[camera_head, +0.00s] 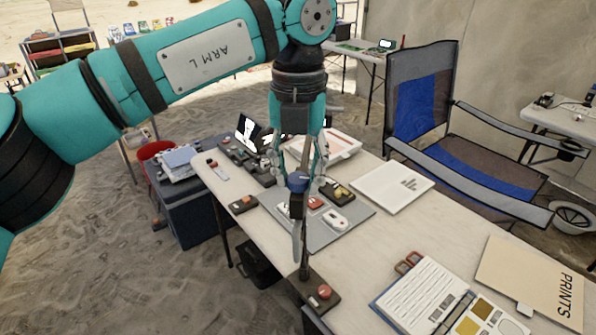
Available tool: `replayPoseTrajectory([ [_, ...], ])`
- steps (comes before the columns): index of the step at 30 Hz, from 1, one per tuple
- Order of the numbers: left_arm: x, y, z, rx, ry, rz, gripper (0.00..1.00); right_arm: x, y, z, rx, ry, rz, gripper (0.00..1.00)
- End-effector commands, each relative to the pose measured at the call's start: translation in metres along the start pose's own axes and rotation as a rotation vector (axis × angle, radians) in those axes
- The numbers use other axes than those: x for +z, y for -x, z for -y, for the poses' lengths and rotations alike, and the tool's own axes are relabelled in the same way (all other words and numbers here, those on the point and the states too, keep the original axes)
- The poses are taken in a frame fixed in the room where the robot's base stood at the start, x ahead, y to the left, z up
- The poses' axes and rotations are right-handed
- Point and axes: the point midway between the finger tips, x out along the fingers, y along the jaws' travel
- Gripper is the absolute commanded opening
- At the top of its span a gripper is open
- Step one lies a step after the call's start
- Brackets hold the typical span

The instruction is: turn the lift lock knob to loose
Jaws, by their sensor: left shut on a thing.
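A blue knob (298,183) sits on top of a small dark block, above the table's near left part. I take it for the lift lock knob; no marking on it can be read, so its loose or tight setting does not show. My left gripper (300,175) points straight down from above, its fingers on either side of the knob and shut on it. Under the block, a grey piece and a dark post (304,260) run down towards a dark base with a red button (323,291). My right gripper is not in view.
The table (360,237) bears a grey mat (350,218) with small items, a white booklet (392,186), an open binder (425,292) and a PRINTS folder (535,278). A folding chair (425,100) stands behind. Dark equipment (245,155) lies at the table's far left.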

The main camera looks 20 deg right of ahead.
Motion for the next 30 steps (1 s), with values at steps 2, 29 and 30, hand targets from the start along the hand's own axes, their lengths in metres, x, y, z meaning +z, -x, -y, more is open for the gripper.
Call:
replayPoseTrajectory([
  [2, 0.001, 0.001, 0.0, -0.001, 0.006, 0.003, 0.0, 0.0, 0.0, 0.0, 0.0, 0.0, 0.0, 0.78],
  [29, 0.001, 0.017, 0.0, -0.001, 0.005, 0.004, 0.55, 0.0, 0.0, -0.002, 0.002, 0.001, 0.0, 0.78],
  [30, 0.0, 0.024, 0.0, -0.001, 0.005, 0.003, 0.55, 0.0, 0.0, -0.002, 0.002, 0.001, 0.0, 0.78],
])
